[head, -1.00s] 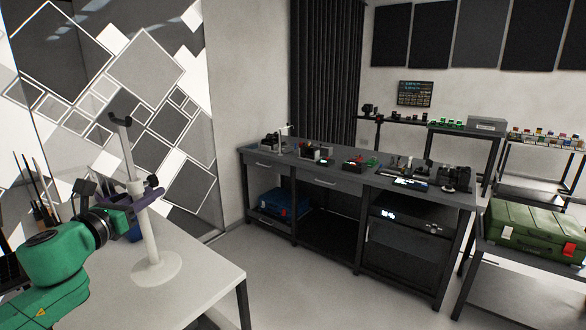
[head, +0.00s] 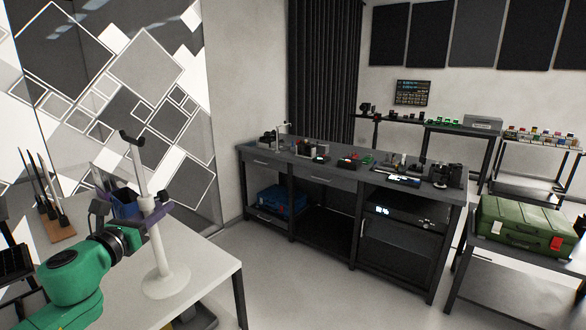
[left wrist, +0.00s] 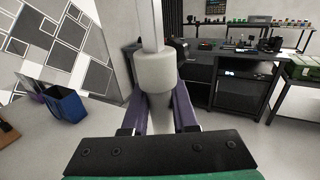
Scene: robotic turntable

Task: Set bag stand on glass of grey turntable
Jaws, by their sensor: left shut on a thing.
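The bag stand is a white pole (head: 157,245) with a round white base (head: 166,282) and a dark forked hook on top. My left gripper (head: 153,212), with purple fingers, is shut around the pole at about mid-height. The stand leans slightly in the head view; I cannot tell whether its base touches the white table (head: 208,262). In the left wrist view the pole's thick light collar (left wrist: 155,72) rises between the fingers and hides what is behind it. My right gripper is out of view. I cannot make out a grey turntable with glass.
A blue bin (head: 125,203) and a wooden holder with dark upright tools (head: 58,232) stand on the white table behind my left arm. A dark workbench (head: 330,178) with small items stands across the floor. A green case (head: 525,228) is on the right table. The floor between is clear.

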